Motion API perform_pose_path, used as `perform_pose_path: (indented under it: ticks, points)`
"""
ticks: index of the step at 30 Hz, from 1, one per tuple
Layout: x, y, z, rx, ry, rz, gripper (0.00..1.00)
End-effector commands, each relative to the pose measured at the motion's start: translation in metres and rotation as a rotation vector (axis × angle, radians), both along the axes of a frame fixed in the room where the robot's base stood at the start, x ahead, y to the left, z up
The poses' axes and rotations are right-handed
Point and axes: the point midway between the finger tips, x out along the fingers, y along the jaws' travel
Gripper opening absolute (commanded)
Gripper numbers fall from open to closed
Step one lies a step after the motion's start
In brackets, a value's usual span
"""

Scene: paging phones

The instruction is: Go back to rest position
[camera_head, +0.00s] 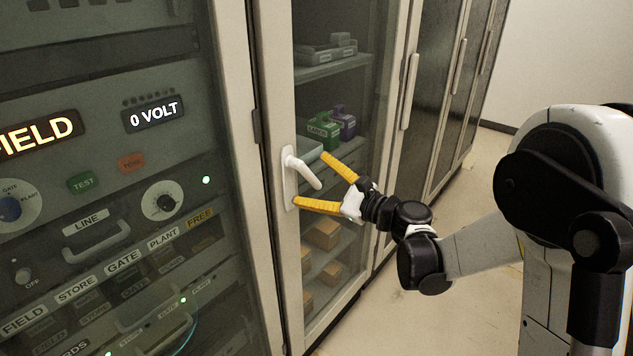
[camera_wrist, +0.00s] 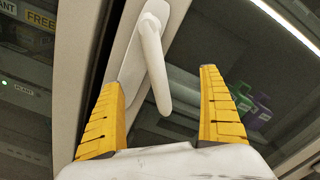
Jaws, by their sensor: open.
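My gripper (camera_head: 308,180) has yellow fingers, spread apart with nothing held between them. It is at the glass cabinet door, right by the white lever handle (camera_head: 303,171). In the wrist view the handle (camera_wrist: 153,65) hangs down into the space between the two open fingertips (camera_wrist: 163,88). I cannot tell for sure whether a finger touches the handle or the door. The glass door (camera_head: 335,110) looks shut.
Behind the glass, shelves hold a green container (camera_head: 323,133), a purple container (camera_head: 346,122) and several brown boxes (camera_head: 327,235). A control rack (camera_head: 110,235) with lit displays stands at the left. More cabinets (camera_head: 440,90) stand to the right. Open floor (camera_head: 465,220) lies before them.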

Motion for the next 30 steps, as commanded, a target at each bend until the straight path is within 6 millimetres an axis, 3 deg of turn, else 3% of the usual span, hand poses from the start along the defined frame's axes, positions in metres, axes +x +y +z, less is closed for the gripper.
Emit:
perform_pose_path:
  ticks: [4,13,30]
  points:
    - [0.0,-0.0001,0.0001,0.0,0.0,0.0,0.9]
    - [-0.0001,-0.0003,0.0001,0.0,0.0,0.0,0.0]
    - [-0.0001,-0.0003,0.0001,0.0,0.0,0.0,0.0]
